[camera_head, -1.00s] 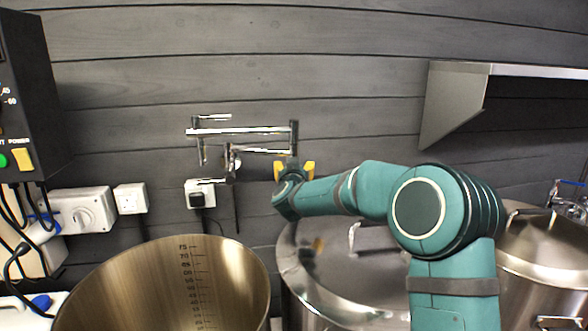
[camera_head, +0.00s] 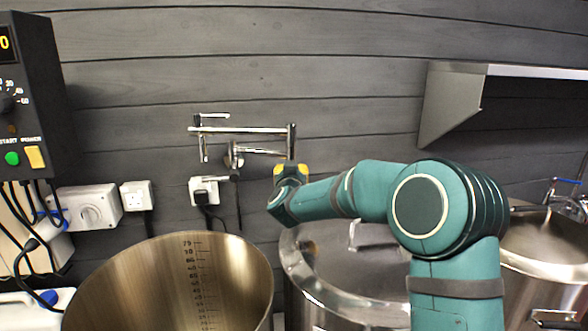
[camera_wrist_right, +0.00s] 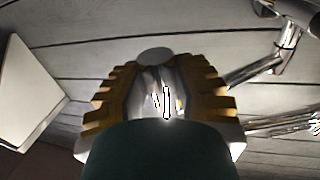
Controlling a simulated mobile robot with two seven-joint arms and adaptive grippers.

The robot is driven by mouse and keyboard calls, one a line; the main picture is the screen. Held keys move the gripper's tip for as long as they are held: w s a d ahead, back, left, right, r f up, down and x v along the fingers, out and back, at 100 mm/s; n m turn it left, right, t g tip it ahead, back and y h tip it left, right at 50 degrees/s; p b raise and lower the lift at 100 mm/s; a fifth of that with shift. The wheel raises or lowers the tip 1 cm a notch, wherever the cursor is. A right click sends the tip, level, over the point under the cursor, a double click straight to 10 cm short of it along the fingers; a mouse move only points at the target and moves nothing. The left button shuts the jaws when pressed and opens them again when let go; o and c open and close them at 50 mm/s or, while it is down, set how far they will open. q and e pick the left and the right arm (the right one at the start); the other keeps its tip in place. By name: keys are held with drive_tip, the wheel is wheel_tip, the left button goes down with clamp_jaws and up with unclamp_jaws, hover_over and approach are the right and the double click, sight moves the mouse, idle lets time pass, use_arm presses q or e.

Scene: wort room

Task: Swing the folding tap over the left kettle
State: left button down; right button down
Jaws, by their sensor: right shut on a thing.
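The chrome folding tap (camera_head: 245,131) is mounted on the dark plank wall, its jointed arms folded over each other, with its spout end hanging at the left. My right gripper (camera_head: 291,169) is shut on the lower end of the tap's right-hand upright joint. In the right wrist view the chrome joint with its round cap (camera_wrist_right: 155,57) sits between the yellow finger pads. The left kettle (camera_head: 130,285) is an open steel pot with volume marks inside, below and left of the tap. The spout is above and behind its far rim. My left gripper is out of view.
A black control box (camera_head: 35,95), wall sockets (camera_head: 137,196) and cables are at left. A steel shelf (camera_head: 455,105) juts out at upper right.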

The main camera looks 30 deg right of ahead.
drive_tip(key=shift+d, duration=0.1)
drive_tip(key=c, duration=0.7)
unclamp_jaws()
drive_tip(key=shift+w, duration=0.15)
drive_tip(key=v, duration=1.2)
drive_tip(key=shift+f, duration=0.15)
